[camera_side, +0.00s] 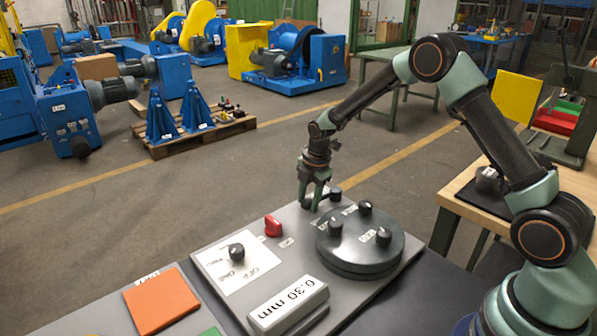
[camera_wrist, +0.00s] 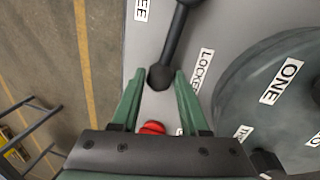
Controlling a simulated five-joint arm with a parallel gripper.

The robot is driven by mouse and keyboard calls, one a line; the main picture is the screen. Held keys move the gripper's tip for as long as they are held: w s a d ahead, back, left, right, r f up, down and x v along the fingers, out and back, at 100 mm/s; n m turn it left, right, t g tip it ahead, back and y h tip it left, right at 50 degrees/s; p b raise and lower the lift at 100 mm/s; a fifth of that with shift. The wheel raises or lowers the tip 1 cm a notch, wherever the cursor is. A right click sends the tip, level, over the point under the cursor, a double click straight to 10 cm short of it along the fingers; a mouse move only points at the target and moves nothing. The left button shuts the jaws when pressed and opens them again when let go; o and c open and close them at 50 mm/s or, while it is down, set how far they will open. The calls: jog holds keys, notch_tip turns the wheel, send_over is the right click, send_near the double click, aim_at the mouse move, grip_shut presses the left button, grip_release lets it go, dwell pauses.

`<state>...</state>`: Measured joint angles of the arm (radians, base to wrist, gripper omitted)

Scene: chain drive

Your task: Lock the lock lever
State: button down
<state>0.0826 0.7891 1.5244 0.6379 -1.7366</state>
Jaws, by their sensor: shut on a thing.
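The lock lever (camera_wrist: 174,40) is a black bar on the grey panel, with a round knob at its near end in the wrist view. My gripper (camera_wrist: 157,80) is shut on that knob, with one green finger on each side. The bar runs from the knob up to the top edge. A "LOCKED" label (camera_wrist: 203,70) lies to the right of the knob, and a partly cut label ending in "EE" (camera_wrist: 142,9) lies at the upper left. In the side view my gripper (camera_side: 312,203) is low at the panel's far edge, next to a black knob (camera_side: 336,193).
A dark round disc (camera_side: 360,243) with several black knobs stands close beside the lever. A red knob (camera_side: 273,226), a black switch (camera_side: 237,252) on a white plate and a grey "0.30 mm" block (camera_side: 289,304) are also on the panel. An orange square (camera_side: 162,300) lies left.

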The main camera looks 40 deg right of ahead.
jog(key=shift+s+d+n, duration=0.15)
jog(key=shift+s+n, duration=0.45)
jog(key=shift+s, duration=0.05)
jog(key=shift+c, duration=2.2)
grip_release()
jog(key=shift+r, duration=0.1)
jog(key=shift+r, duration=0.35)
notch_tip(320, 180, up, 11)
jog(key=s, duration=0.2)
jog(key=shift+s, duration=0.1)
